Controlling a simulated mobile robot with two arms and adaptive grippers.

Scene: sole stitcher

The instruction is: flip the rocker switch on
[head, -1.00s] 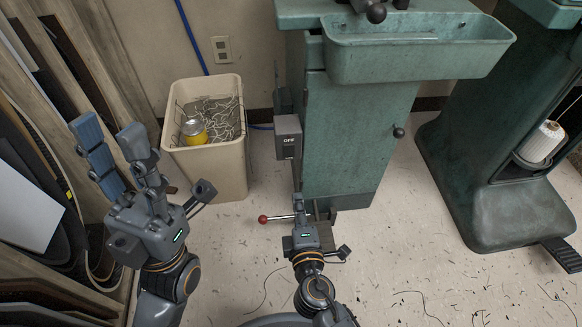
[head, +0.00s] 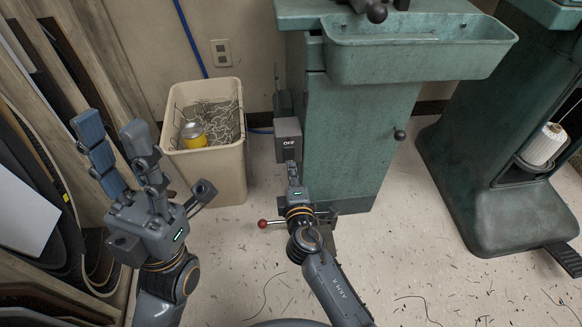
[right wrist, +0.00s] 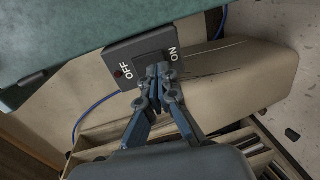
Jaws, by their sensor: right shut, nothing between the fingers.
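The dark grey switch box (head: 288,140) is on the left side of the green machine cabinet, with OFF visible in the head view. In the right wrist view the switch box (right wrist: 113,67) shows OFF on the left and ON on the right. My right gripper (head: 293,168) is shut and empty just below the box. In the wrist view its fingertips (right wrist: 159,72) overlap the rocker area between the labels, nearer ON. They hide part of the rocker; I cannot tell whether they touch it or how it is tilted. My left gripper (head: 110,123) is open and empty at left.
A beige bin (head: 213,165) holding scraps and a yellow can stands left of the green cabinet (head: 352,150). A red-knobbed lever (head: 263,223) sticks out near my right wrist. Boards (head: 45,90) lean at far left. The floor in front is open, with thread scraps.

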